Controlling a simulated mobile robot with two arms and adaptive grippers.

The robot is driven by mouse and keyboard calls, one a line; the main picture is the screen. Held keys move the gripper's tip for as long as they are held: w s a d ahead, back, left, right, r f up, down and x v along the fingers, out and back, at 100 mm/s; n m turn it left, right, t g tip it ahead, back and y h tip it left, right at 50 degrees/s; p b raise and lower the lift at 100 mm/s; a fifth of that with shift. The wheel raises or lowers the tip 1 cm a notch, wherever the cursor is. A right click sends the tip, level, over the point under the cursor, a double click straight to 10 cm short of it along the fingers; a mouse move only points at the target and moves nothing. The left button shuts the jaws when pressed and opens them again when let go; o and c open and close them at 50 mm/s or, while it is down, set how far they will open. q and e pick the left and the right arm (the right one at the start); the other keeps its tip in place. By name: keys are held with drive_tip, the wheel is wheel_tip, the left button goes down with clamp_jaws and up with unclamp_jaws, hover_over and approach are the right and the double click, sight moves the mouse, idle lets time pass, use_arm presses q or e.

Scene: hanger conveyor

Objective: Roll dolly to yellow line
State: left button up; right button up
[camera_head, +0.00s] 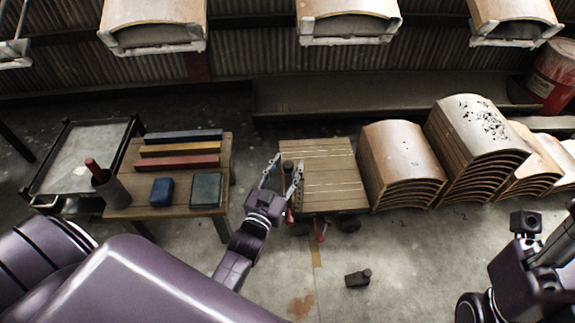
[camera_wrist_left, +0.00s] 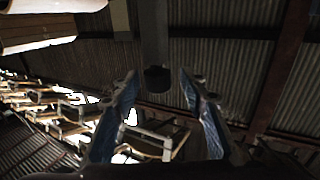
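The dolly (camera_head: 335,180) is a low wooden platform with dark wheels, standing on the floor in the middle of the head view. A dark upright post (camera_head: 287,165) stands at its left side. My left gripper (camera_head: 284,171) is at that side with its fingers apart, one on each side of the post. In the left wrist view, the post's dark end (camera_wrist_left: 158,78) shows between the two open fingers, with gaps on both sides. A short yellowish line (camera_head: 316,252) lies on the floor in front of the dolly. My right arm is at the right edge; its fingertips cannot be made out.
A wooden table (camera_head: 140,212) with coloured bars and blocks stands left of the dolly, beside a metal cart (camera_head: 85,155). Stacks of curved wooden panels (camera_head: 400,150) stand close on the right. A small dark object (camera_head: 357,278) lies on the otherwise open floor in front.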

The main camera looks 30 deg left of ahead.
use_arm(q)
drive_tip(key=s+d, duration=0.1)
drive_tip(key=s, duration=1)
drive_tip(key=shift+s, duration=0.35)
drive_tip(key=shift+d+r, duration=0.1)
drive_tip(key=shift+d, duration=0.05)
